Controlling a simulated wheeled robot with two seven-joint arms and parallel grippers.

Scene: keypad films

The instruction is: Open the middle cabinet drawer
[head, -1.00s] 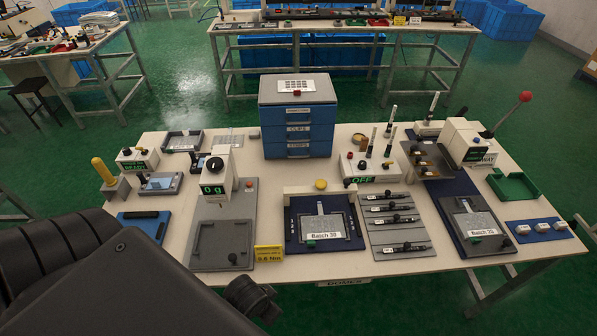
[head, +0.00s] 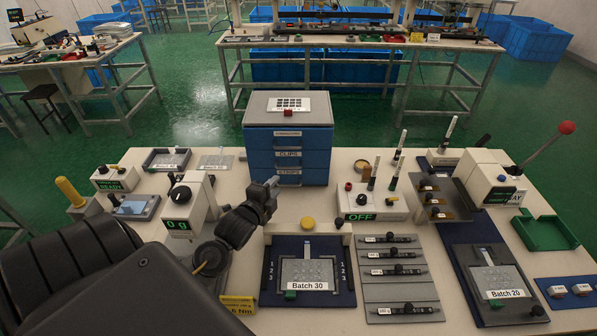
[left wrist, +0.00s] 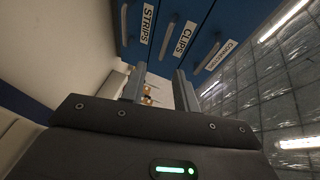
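The blue cabinet (head: 289,141) with a grey top stands at the back of the table. Its three drawers are shut. The middle drawer (head: 289,155) is labelled CLIPS, between the top drawer and the bottom drawer labelled STRIPS. In the left wrist view the CLIPS drawer's bar handle (left wrist: 170,35) lies ahead of the fingers. My left gripper (head: 273,183) is just in front of the cabinet, near the bottom drawer's height in the head view. Its two fingers (left wrist: 160,77) are apart with nothing between them, and no contact with a handle shows. My right gripper is not in view.
A white box (head: 371,204) reading OFF is right of the cabinet. The Batch 30 fixture (head: 345,296) lies in front. A small red object (head: 288,113) sits on the cabinet top.

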